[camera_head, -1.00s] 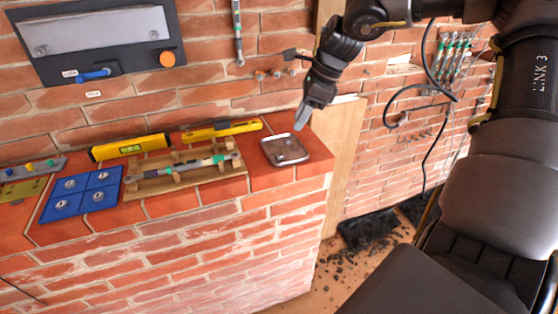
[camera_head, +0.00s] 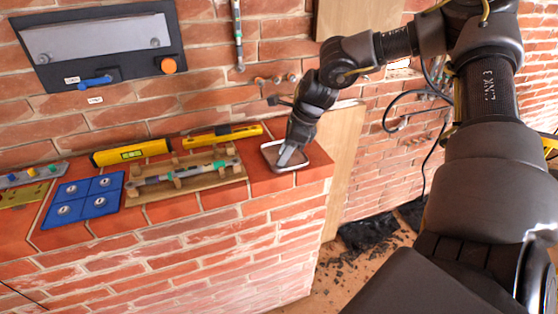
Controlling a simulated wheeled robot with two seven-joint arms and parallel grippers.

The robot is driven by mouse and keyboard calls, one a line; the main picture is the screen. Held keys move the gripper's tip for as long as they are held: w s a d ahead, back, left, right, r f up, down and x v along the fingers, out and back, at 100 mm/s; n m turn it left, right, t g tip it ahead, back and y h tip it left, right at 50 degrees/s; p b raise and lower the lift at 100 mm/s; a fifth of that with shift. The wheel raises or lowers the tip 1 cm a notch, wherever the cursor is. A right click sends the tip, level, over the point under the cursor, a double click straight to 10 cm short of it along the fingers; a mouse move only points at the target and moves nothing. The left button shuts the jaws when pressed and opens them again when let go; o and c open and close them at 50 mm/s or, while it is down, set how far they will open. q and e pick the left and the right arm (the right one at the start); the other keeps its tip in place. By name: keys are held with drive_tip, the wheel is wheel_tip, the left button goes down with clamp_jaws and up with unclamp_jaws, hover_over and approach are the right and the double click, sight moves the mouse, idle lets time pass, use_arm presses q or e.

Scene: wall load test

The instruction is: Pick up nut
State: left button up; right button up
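A small metal tray (camera_head: 318,168) sits at the right end of the brick ledge. My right gripper (camera_head: 287,156) points down into this tray, its fingertips at or just above the tray floor. The gripper is seen from the side, so I cannot tell whether its fingers are apart or together. No nut can be made out in the tray now; the gripper covers part of it. Small round metal pieces sit on the blue four-square mat (camera_head: 84,196) at the left of the ledge. My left gripper is not in view.
A wooden rack with a torque wrench (camera_head: 186,177), a yellow level (camera_head: 131,152) and another yellow tool (camera_head: 222,136) lie left of the tray. A dark wall panel (camera_head: 98,44) hangs above. Pegs (camera_head: 275,79) stick out of the wall behind my gripper.

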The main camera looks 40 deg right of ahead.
drive_tip(key=shift+w+a+f, duration=0.1)
drive_tip(key=shift+a+f, duration=0.05)
drive_tip(key=shift+f, duration=0.3)
clamp_jaws()
drive_tip(key=shift+r, duration=0.1)
